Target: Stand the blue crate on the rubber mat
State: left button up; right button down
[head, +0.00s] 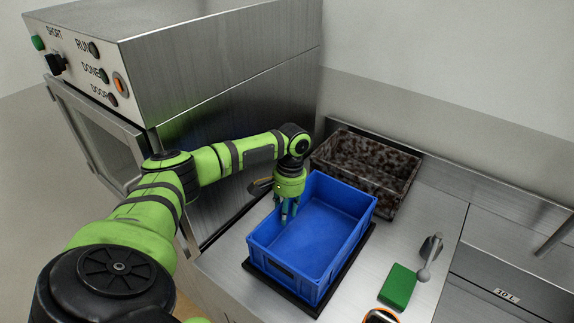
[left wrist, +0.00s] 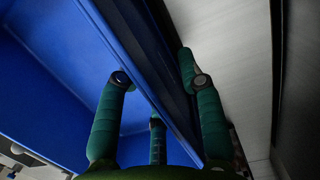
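The blue crate (head: 318,232) stands upright and empty on the steel counter, over the black rubber mat (head: 368,240). The mat's dark edge shows along the crate's front and right sides, and the crate hides the rest. My left gripper (head: 287,215) is at the crate's left wall, pointing down. In the left wrist view, the crate's wall (left wrist: 125,45) runs between the fingers of my left gripper (left wrist: 160,82), with fingers inside and outside. The fingers are spread and do not look closed on the wall. My right gripper is not in view.
A dark speckled crate (head: 366,165) stands behind the blue crate. A green block (head: 397,287) and a grey handled tool (head: 430,257) lie to the right. The steel dryer hood machine (head: 215,75) rises at the left. Bare counter (head: 440,210) shows at the right.

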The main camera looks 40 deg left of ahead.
pick_arm(q)
jog(key=r+b, duration=0.1)
jog(key=r, duration=0.2)
jog(key=w+r+b, duration=0.1)
jog(key=r, duration=0.2)
jog(key=r+b, duration=0.1)
jog(key=r, duration=0.2)
jog(key=shift+w+a+r, duration=0.1)
jog(key=shift+w+r, duration=0.2)
jog(key=shift+r, duration=0.75)
